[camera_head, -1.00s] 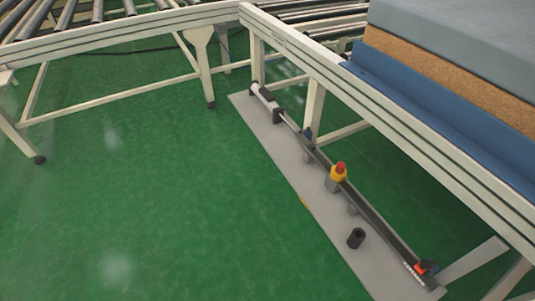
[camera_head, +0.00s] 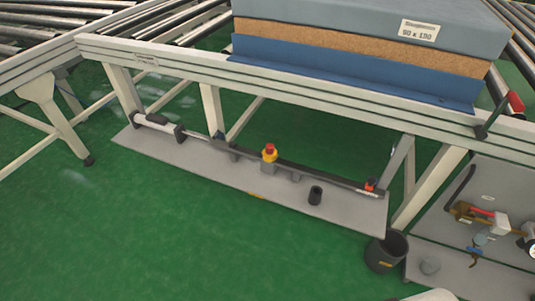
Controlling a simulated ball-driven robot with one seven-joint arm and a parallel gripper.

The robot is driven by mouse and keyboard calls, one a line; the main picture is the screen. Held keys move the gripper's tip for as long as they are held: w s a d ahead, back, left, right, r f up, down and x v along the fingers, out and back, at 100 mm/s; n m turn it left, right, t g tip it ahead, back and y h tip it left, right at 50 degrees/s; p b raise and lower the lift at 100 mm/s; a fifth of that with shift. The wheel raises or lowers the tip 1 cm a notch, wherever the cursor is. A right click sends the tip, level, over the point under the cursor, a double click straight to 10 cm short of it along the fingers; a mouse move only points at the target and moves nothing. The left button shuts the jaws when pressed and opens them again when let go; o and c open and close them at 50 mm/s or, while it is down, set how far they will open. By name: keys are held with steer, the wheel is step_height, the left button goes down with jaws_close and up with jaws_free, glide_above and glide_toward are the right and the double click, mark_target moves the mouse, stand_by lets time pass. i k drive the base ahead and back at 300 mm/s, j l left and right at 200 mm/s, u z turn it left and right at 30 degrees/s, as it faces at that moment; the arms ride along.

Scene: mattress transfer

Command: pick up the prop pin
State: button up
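I cannot make out with certainty which piece is the prop pin. A long dark bar (camera_head: 325,181) lies along a low grey plate (camera_head: 225,177) under the conveyor frame. A small red-and-black piece (camera_head: 370,184) sits at the bar's right end. A yellow block with a red top (camera_head: 270,153) stands at the bar's middle. A short black hollow cylinder (camera_head: 315,195) stands on the plate in front of the bar. My gripper is not in view.
A layered mattress (camera_head: 350,47) lies on the conveyor above. A red-handled lever (camera_head: 514,103) is on the frame at right. A black bin (camera_head: 386,251) stands on the floor near a grey board with tools (camera_head: 500,180). The green floor at front left is clear.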

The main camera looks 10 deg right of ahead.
mark_target(270, 147)
steer(key=i+u, duration=0.15)
steer(key=i, duration=0.4)
steer(key=i+l+u, duration=0.2)
steer(key=i, duration=0.4)
steer(key=i+l+u, duration=0.15)
steer(key=i, duration=0.4)
